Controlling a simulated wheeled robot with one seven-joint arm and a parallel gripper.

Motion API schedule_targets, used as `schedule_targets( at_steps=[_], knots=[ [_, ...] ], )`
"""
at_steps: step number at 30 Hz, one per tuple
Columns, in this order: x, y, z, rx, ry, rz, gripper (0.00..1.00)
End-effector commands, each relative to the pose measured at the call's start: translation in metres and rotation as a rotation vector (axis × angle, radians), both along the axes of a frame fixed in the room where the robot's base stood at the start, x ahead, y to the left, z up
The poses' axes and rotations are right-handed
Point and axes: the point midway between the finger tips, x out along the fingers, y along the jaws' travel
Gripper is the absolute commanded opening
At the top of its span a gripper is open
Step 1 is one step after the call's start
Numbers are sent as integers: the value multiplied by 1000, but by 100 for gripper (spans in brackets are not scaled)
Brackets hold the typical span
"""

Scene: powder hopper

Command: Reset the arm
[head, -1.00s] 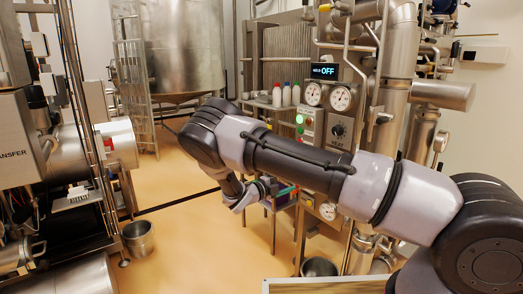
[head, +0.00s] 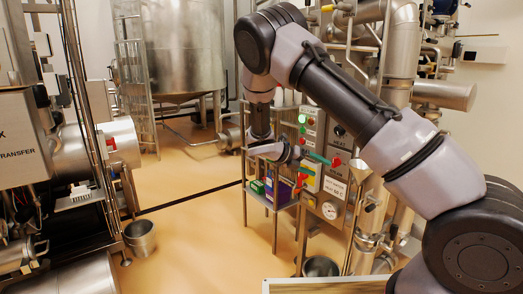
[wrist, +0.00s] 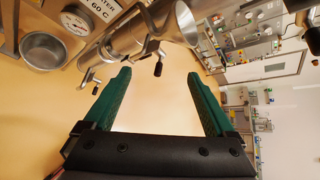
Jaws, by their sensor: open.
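My gripper (wrist: 158,73) shows in the wrist view with its two green fingers wide apart and nothing between them. Pale tan floor fills the gap. In the head view my arm is bent, with the elbow high at top centre and the wrist hanging down in front of the control panel (head: 308,128).
A small stand (head: 273,221) holding coloured boxes is below my wrist. Steel pipework stands behind my forearm. A steel bucket (head: 139,238) stands on the floor at left, and another pot (head: 320,266) at bottom centre. Open floor (head: 200,250) lies between them.

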Motion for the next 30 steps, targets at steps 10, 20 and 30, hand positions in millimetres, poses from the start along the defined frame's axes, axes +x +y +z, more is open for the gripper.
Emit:
schedule_targets(
  at_steps=[10, 20, 30],
  knots=[
    [-66, -47, 87, 542, -491, -676, 90],
    [-139, -64, 173, 910, -918, -1372, 90],
    [-223, -67, 251, 1175, -1264, -2123, 90]
  ],
)
